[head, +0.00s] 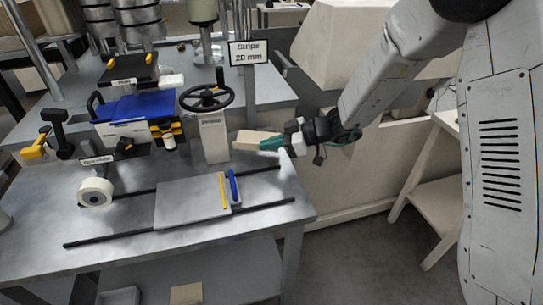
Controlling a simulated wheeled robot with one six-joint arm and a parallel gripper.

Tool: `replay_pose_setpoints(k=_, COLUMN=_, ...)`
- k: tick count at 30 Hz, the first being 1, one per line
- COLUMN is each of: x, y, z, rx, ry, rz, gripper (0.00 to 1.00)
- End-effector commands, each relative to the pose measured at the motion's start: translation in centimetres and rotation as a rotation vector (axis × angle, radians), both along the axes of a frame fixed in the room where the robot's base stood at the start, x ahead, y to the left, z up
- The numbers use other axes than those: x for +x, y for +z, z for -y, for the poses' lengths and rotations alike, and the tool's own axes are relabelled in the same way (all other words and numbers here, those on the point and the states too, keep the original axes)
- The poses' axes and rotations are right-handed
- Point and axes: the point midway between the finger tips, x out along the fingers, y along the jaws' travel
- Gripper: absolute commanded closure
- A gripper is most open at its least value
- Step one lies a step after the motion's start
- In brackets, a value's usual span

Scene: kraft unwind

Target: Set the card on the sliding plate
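The card (250,138) is a flat beige piece, held above the metal table to the right of the handwheel post. My gripper (272,143), with teal fingers, comes in from the right and appears shut on the card's right end. The sliding plate (187,204) is a flat grey plate lying across two dark rails on the table, below and to the left of my gripper. A yellow strip (222,190) lies along its right side. The card is apart from the plate.
A blue bar (234,187) stands by the plate's right edge. A white tape roll (96,192) is at the left. A black handwheel (207,97) stands behind the plate, and a "stripe 20 mm" sign (249,53) stands farther back. The plate's grey middle is clear.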

Motion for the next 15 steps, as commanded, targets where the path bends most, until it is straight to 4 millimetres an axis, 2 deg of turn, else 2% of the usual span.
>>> replay_pose_setpoints(k=5, x=0.0, y=-1.1, z=0.1, rx=0.0, ry=0.0, rz=0.0, gripper=1.0)
replay_pose_setpoints(k=12, x=-0.1, y=-4.3, z=-0.1, rx=0.0, ry=0.0, rz=-0.001, gripper=1.0)
replay_pose_setpoints(k=15, x=0.0, y=-4.5, z=-0.2, rx=0.001, ry=0.0, rz=0.002, gripper=1.0)
